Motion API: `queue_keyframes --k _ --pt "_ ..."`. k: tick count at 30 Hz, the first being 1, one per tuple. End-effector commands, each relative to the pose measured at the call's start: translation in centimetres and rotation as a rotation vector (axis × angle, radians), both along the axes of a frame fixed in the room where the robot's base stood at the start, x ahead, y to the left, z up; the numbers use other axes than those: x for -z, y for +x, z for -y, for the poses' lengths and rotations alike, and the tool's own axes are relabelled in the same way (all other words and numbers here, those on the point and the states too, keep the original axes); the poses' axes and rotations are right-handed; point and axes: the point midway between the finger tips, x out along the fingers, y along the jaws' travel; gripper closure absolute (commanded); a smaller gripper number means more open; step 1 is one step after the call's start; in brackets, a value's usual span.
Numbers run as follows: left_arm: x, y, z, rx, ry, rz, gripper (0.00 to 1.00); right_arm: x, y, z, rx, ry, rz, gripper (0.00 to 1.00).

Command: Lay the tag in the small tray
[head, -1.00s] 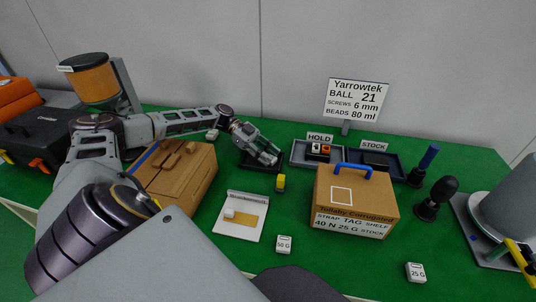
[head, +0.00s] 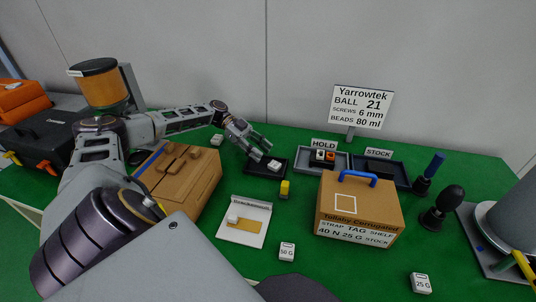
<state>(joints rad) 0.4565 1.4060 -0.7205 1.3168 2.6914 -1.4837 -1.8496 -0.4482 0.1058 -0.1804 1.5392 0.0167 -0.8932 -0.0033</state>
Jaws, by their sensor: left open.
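A small dark tray (head: 258,172) lies on the green table left of the HOLD tray. A small white piece (head: 274,164), which looks like the tag, lies inside it towards the right; any print on it is too small to read. My left gripper (head: 262,151) is open, just above and behind the white piece, with its fingers apart and nothing seen between them. Whether a fingertip still touches the piece is hard to tell. My right gripper is not in view.
A yellow block (head: 285,189) stands just in front of the small tray. The HOLD tray (head: 340,162), STOCK tray (head: 402,177) and a cardboard box with a blue handle (head: 358,210) are to the right. A brown case (head: 190,190) stands left, below my left arm.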

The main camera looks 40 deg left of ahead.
Motion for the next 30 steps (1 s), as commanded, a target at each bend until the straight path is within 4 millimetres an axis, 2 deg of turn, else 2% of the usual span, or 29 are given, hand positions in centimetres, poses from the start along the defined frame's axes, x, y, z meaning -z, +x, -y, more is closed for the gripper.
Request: queue_keyframes --k 6,12,18,30 --pt "-1.1 -0.3 -3.0 -0.002 0.001 0.000 0.60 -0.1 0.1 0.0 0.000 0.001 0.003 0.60" --pt "-1.9 -0.6 -4.8 -0.001 0.000 0.000 0.60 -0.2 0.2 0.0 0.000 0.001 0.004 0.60" --pt "-2.3 -0.7 -5.7 0.000 0.001 0.000 0.60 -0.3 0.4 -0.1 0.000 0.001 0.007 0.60" --pt "-2.3 -0.8 -5.7 0.000 0.000 0.000 0.60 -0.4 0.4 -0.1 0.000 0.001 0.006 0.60"
